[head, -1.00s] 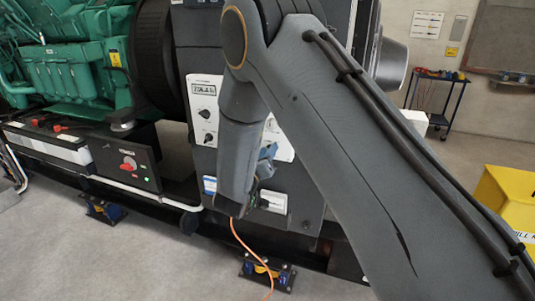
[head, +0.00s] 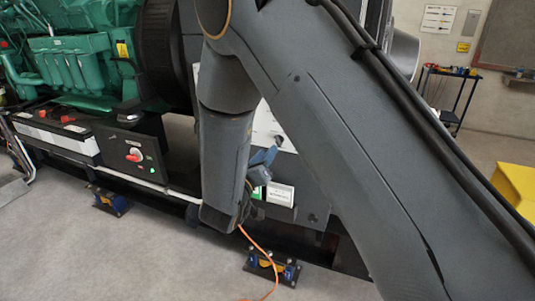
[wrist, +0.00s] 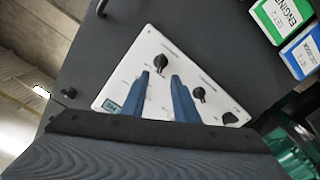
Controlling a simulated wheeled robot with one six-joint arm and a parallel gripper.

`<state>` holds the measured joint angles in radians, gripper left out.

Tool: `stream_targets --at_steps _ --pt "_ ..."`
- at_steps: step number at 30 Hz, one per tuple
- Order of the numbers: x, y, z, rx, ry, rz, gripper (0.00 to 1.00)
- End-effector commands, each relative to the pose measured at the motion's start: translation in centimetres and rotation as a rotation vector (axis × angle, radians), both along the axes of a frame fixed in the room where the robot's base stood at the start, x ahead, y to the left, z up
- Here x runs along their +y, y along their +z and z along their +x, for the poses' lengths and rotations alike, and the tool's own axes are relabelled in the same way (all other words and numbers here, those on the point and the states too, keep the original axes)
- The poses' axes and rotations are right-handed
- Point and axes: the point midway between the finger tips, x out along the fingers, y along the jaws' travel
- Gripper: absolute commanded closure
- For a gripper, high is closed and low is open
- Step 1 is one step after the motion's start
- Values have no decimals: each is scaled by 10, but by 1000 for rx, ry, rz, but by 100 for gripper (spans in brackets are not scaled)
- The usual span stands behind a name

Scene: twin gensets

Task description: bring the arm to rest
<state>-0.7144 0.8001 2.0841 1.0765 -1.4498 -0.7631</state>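My arm (head: 330,130) fills the middle and right of the head view, bent, with its forearm hanging down in front of the genset's dark control cabinet. My gripper's blue fingers (head: 262,167) show only in part behind the forearm, close to the cabinet in the picture. In the wrist view my gripper (wrist: 160,75) has its two blue fingers apart, with nothing between them. They point toward a white control panel (wrist: 150,65) with black knobs. The panel shows between the fingertips, and I cannot tell the gap to it.
The green engine (head: 70,65) stands at left, above a switch box with a red knob (head: 133,155). An orange cable (head: 258,252) runs down to the floor near a blue-and-black mount (head: 272,268). A yellow box (head: 516,185) is at right. Grey floor (head: 90,260) is open in front.

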Motion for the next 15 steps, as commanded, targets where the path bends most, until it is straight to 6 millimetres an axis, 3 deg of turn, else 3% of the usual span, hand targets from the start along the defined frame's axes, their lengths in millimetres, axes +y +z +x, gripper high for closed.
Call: stream_targets --at_steps 8,15 --pt "-2 0 2 9 5 12 73" --pt "-28 -6 24 184 105 211 73"
